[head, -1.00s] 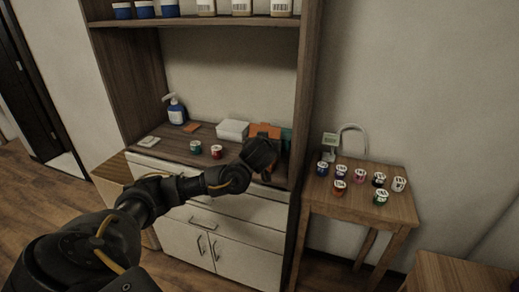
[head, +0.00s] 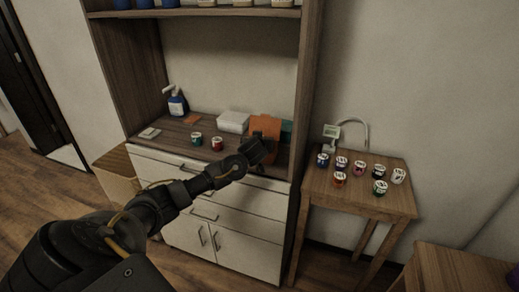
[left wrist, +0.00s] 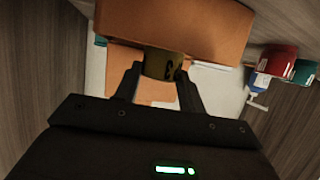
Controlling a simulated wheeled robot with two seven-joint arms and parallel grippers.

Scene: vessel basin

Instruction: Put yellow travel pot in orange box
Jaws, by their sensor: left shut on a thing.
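The yellow pot (left wrist: 160,66), olive-yellow in this light, is held between the fingers of my left gripper (left wrist: 161,72) in the left wrist view. The orange box (left wrist: 180,24) is just beyond the pot there, its wall filling the top of that view. I cannot tell whether pot and box touch. In the head view my left gripper (head: 260,150) is over the cabinet counter, in front of the orange box (head: 265,124), and the pot is hidden by it. My right gripper is in neither view.
On the counter (head: 172,131) stand a teal pot (head: 196,139), a red pot (head: 217,144), a white box (head: 233,122) and a blue soap bottle (head: 176,104). A side table (head: 340,197) holds several pots. A shelf (head: 200,13) hangs above.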

